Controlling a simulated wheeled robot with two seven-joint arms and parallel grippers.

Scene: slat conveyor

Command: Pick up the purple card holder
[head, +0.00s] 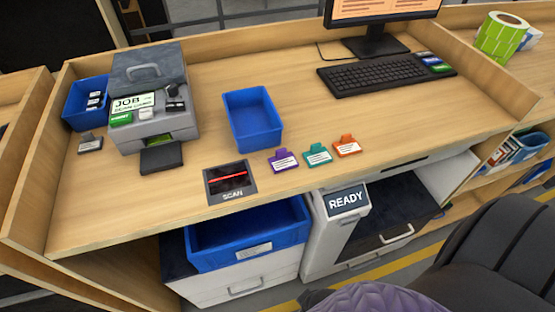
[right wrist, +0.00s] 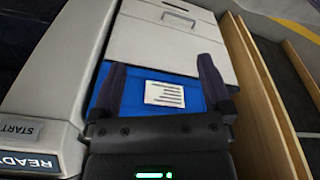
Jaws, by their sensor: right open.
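The purple card holder (head: 283,161) lies on the desk near its front edge in the head view. It has a white label on its face. It is just right of the black scan pad (head: 229,182) and left of a teal card holder (head: 318,154). My right gripper (right wrist: 161,70) shows in the right wrist view, open and empty, with its fingers spread in front of a blue drawer bin. The purple card holder is not seen in that view. Neither gripper shows in the head view.
An orange card holder (head: 347,146) lies right of the teal one. A blue open bin (head: 252,119) stands behind them. A printer-like machine (head: 150,90) is at left, a keyboard (head: 385,75) at back right. A blue bin (head: 247,238) and READY panel (head: 346,200) sit below.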

